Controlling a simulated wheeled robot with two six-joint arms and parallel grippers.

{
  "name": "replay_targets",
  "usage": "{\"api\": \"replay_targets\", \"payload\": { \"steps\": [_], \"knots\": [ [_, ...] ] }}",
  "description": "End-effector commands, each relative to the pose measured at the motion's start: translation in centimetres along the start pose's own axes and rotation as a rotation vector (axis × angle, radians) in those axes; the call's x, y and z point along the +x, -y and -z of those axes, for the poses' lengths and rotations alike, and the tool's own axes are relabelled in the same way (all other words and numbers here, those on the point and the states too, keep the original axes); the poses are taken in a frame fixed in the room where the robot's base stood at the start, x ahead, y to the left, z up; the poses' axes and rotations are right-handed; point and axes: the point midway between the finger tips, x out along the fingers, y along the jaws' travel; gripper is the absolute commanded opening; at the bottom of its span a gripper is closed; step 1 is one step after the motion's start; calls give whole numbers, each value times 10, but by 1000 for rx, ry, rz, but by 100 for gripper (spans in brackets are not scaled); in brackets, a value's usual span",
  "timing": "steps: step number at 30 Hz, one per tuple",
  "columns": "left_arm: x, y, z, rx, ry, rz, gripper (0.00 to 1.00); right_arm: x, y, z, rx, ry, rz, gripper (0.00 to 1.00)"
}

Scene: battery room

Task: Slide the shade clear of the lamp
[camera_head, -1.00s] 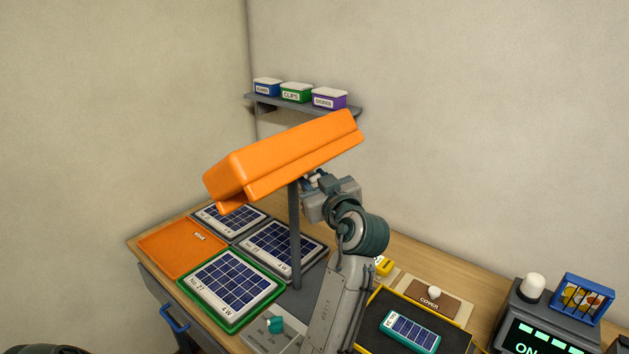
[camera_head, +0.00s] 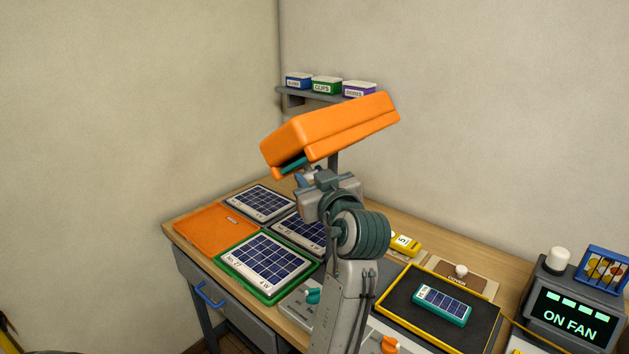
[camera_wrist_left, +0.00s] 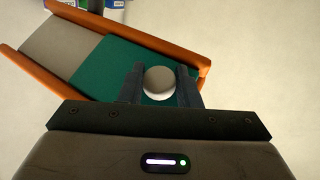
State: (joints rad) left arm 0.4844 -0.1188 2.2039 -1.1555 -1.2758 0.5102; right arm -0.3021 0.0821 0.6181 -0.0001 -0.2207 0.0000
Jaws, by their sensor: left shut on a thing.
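The lamp has a long orange head (camera_head: 335,128) on a grey post (camera_head: 333,161) above the desk. A teal shade (camera_head: 293,164) shows under the left end of the head. In the left wrist view the shade (camera_wrist_left: 103,80) lies between the orange rails of the head (camera_wrist_left: 150,40), beside a pale panel (camera_wrist_left: 58,50). My left gripper (camera_head: 307,177) is under the left part of the head. Its fingers are shut on the shade's round white knob (camera_wrist_left: 159,82). My right gripper is out of view.
Solar panels (camera_head: 262,203) and an orange panel (camera_head: 210,228) lie on the desk below. A teal panel device (camera_head: 442,304) sits on a dark yellow-edged tray (camera_head: 400,318). A fan box (camera_head: 572,318) stands at right. A shelf (camera_head: 296,101) holds small boxes behind the lamp.

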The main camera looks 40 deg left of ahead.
Motion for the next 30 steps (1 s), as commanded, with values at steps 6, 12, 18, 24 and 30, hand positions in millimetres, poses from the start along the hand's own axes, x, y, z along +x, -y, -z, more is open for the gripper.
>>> {"api": "replay_targets", "payload": {
  "steps": [6, 12, 18, 24, 30],
  "knots": [
    [0, 1, -1, 4, 2, 4, 0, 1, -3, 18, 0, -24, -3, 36],
    [0, 1, -1, 4, 2, 4, 38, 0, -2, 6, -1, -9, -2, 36],
    [0, 1, -1, 3, 1, 2, 38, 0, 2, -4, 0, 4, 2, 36],
    [0, 1, -1, 2, 1, 2, 38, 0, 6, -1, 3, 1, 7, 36],
    [0, -1, -1, 2, 2, 0, 38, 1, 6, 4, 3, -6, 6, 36]
  ]
}}
